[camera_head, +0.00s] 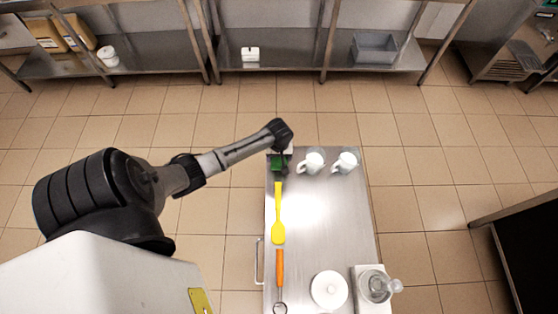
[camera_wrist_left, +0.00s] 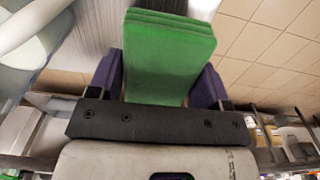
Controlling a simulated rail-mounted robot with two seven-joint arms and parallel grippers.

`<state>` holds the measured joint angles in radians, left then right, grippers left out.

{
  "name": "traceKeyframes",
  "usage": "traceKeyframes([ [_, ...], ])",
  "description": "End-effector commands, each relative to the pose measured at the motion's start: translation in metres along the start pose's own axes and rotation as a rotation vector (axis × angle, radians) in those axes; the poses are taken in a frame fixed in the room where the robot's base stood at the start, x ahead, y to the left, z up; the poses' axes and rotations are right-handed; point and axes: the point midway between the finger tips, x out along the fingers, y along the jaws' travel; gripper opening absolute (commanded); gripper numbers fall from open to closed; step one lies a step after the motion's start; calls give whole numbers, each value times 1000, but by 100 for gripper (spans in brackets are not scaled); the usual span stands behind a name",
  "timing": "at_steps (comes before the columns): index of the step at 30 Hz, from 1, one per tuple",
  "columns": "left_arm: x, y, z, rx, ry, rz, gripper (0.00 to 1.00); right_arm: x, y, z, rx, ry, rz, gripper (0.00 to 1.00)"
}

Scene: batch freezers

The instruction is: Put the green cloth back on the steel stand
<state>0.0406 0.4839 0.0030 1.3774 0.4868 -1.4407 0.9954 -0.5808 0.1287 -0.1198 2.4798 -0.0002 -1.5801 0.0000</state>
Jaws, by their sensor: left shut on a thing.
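The green cloth (camera_wrist_left: 168,55) is a folded, layered pad between the two purple fingers of my left gripper (camera_wrist_left: 158,85) in the left wrist view. My left gripper (camera_head: 282,158) is shut on it. In the head view the cloth (camera_head: 278,163) shows as a small green patch under the end of my left arm, over the far left corner of the steel stand (camera_head: 325,220). I cannot tell whether the cloth touches the top. My right gripper is not in view.
On the stand are a yellow spatula (camera_head: 278,215), an orange-handled tool (camera_head: 280,275), two white jugs (camera_head: 312,162) (camera_head: 345,161), a white round lidded pot (camera_head: 329,290) and a white device with a clear bowl (camera_head: 375,286). The stand's middle is clear. Steel shelving (camera_head: 290,50) stands behind.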

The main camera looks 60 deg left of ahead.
Motion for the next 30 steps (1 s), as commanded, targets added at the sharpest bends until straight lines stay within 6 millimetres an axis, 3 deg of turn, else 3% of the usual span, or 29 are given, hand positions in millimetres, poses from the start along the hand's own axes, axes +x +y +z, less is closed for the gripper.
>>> traceKeyframes([
  [9, 35, 0, 0, 0, 0, -1, 50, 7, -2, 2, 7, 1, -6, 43],
  [23, 40, 0, 0, 1, 0, -1, 50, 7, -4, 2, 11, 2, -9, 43],
  [24, 41, 0, 0, 1, 0, 0, 73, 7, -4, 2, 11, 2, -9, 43],
  [30, 40, 0, 0, 1, 0, 0, 92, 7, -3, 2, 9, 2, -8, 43],
])
